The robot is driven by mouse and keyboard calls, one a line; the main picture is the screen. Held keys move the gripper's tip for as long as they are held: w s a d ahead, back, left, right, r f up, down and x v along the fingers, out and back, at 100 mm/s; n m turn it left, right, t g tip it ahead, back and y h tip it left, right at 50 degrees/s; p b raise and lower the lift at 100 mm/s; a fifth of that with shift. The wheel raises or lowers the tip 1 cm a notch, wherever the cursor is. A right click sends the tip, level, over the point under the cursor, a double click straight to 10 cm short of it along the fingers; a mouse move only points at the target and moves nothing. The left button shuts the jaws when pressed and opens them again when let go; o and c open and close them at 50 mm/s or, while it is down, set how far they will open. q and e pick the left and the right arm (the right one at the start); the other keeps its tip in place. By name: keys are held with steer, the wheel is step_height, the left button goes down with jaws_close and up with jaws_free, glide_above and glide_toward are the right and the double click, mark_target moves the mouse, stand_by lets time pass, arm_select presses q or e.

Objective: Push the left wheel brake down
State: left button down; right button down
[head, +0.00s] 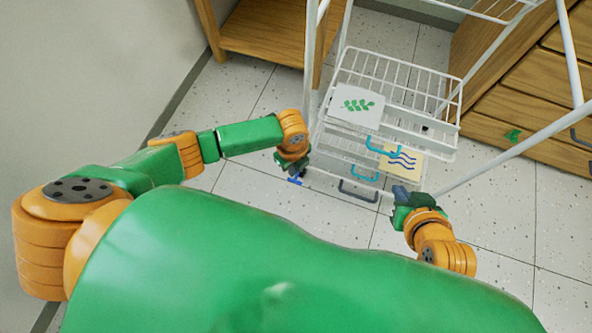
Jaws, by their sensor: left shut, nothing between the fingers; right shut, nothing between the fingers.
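A white wire-frame cart (315,45) stands ahead of me. A small blue tab (295,181) shows low at its near left corner, just below my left gripper; it looks like the left wheel brake. The wheel is not clearly visible behind the gripper. My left gripper (294,168) is shut and empty, pointing down right at the tab. I cannot tell whether it touches the tab or whether the tab is up or down. My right gripper (401,193) is shut and empty near the cart's near right side.
The cart holds wire baskets (350,70) with a leaf card (357,105), a wave card (403,160) and a blue handle (383,147). Wooden drawers (535,80) stand right, a wooden shelf (262,38) behind left. A wall is at left. The tiled floor (490,215) is clear.

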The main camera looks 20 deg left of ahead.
steer(key=s+d+f+g, duration=0.1)
steer(key=s+f+g, duration=0.2)
steer(key=s, duration=0.3)
steer(key=shift+s+d+g+h+p, duration=0.3)
steer(key=shift+d+g+h+p, duration=0.05)
steer(key=shift+g+h+p, duration=0.1)
